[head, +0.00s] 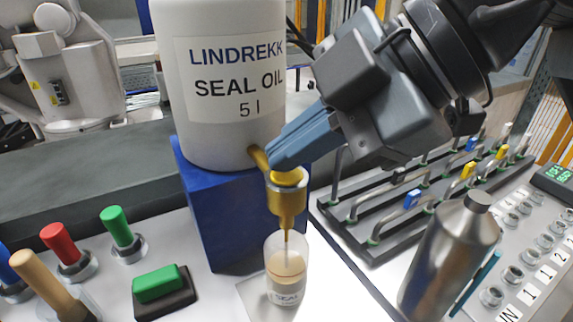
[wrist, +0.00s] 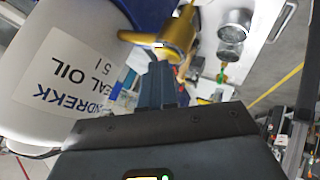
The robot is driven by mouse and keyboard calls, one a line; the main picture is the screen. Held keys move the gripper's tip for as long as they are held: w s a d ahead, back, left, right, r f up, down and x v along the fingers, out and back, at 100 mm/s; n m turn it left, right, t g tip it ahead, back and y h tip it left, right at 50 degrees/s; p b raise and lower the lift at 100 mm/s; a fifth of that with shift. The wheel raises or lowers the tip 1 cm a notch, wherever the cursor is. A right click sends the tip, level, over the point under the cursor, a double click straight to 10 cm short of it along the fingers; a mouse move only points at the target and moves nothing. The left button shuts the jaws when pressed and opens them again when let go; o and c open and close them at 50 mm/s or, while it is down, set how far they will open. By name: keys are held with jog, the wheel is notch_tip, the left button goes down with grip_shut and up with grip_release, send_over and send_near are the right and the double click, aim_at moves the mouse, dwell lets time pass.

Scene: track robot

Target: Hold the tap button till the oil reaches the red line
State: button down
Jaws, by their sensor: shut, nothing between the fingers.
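The brass tap (head: 287,208) sticks out from the white seal oil container (head: 225,135), and its yellow button (head: 287,178) is on top. My gripper (head: 281,162) is shut and empty, with its blue fingertips down at the button, seemingly touching it. A thin stream of oil falls from the spout into a clear beaker (head: 286,272) below. Tan oil fills much of the beaker, with clear wall above it. I cannot make out the red line. In the wrist view the tap (wrist: 172,38) is just beyond my fingers (wrist: 158,85); the contact is not clear there.
The container stands on a blue block (head: 225,225). A metal bottle (head: 450,255) and a rack of dark rails (head: 375,205) stand to the right. Green and red pegs (head: 118,228) and a green block (head: 156,284) are on the left.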

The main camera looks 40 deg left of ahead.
aim_at(296, 177)
jog(key=shift+r, duration=0.1)
dwell(0.5)
jog(key=shift+r+p, duration=0.75)
jog(key=shift+r, duration=0.05)
jog(key=shift+r+p, duration=2)
jog(key=shift+r, duration=0.5)
